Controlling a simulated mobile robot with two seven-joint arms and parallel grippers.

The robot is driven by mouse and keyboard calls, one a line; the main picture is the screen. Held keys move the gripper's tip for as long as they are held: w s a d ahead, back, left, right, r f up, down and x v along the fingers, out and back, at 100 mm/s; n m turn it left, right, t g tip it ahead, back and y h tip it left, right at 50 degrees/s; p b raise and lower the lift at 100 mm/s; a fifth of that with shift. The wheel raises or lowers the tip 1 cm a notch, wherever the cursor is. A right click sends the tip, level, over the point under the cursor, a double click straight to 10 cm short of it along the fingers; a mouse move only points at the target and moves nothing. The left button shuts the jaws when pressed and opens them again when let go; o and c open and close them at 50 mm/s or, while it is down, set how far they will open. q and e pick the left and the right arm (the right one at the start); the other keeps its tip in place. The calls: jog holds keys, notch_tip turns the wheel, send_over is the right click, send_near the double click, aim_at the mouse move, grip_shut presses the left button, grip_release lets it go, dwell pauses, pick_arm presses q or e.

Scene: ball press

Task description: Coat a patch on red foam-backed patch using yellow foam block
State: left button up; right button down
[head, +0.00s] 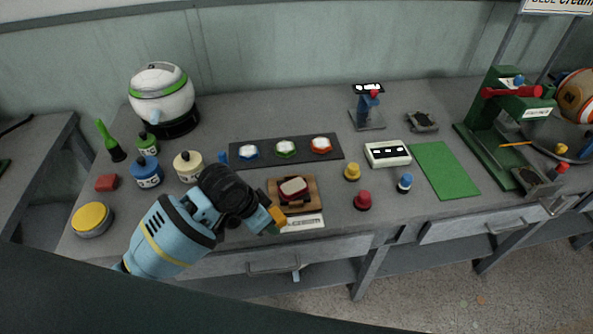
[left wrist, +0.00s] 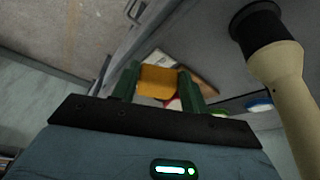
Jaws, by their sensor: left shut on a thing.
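My left gripper (head: 272,222) is shut on the yellow foam block (head: 277,214). In the left wrist view the block (left wrist: 158,80) sits between two dark green fingers. The red foam-backed patch (head: 285,197) lies on a wooden board (head: 311,201) just up and right of the block. A pale face shows on top of the patch, with dark red around its edge. In the left wrist view a bit of red (left wrist: 173,103) shows behind the block. I cannot tell whether block and patch touch. My right gripper is not in view.
A white label (head: 303,222) lies at the board's front edge. A dark tray (head: 267,151) with several coloured discs is behind. Yellow (head: 352,172) and red (head: 362,201) knobs stand right. A green mat (head: 443,169) lies beyond.

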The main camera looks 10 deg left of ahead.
pick_arm(q)
jog(key=w+d+r+m+g+h, duration=0.1)
jog(key=w+d+r+m+g, duration=0.2)
jog(key=w+d+r+m, duration=0.3)
jog(key=w+r+m, duration=0.2)
jog(key=w+m, duration=0.1)
jog(key=m, duration=0.1)
jog(key=shift+g, duration=0.4)
jog(key=shift+a, duration=0.1)
